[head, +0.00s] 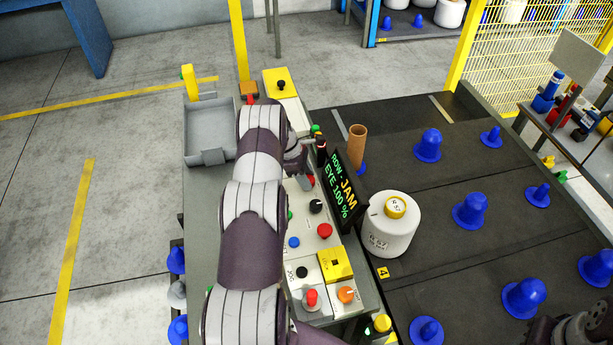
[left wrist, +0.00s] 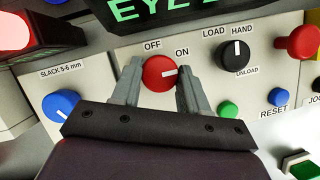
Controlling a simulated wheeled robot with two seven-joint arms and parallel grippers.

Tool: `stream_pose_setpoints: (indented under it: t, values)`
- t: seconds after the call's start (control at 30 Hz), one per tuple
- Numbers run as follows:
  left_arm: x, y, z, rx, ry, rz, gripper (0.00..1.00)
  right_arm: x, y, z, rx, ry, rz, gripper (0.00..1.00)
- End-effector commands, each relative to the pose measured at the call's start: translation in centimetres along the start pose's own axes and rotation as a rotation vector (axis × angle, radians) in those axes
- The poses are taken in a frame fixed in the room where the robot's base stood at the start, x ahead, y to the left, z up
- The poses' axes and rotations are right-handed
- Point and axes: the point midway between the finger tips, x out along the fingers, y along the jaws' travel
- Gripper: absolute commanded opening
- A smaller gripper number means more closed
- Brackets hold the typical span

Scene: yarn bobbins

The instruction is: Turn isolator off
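The isolator is a round red knob (left wrist: 157,74) on the grey panel, between the labels OFF and ON. Its white mark points right, toward ON. My left gripper (left wrist: 160,68) is open, with one finger on each side of the knob; I cannot tell whether they touch it. In the head view my left gripper (head: 303,158) is at the console, beside the tilted display (head: 343,188), and my arm hides part of the panel. Part of my right arm (head: 572,330) shows at the lower right corner; its fingers are not clear.
A load/hand selector (left wrist: 235,52), a green button (left wrist: 228,110), a blue knob (left wrist: 61,105) and a red push button (left wrist: 298,42) sit nearby on the panel. A white bobbin (head: 390,228) stands right of the display. A grey tray (head: 208,130) lies left of my arm.

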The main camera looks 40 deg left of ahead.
Motion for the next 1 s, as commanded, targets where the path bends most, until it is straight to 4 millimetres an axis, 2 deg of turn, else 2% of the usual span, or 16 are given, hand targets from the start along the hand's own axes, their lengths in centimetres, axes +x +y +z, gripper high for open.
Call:
stream_pose_setpoints:
  t: [0.37, 1.0]
  values:
    - [-0.01, -0.11, 0.01, -0.080, 0.000, 0.032, 0.14, -0.11, 0.00, -0.01, 0.000, 0.000, 0.000, 0.43]
    - [-0.01, -0.47, 0.15, -0.603, 0.000, 0.248, 0.14, -0.85, 0.00, -0.10, 0.000, 0.000, 0.000, 0.43]
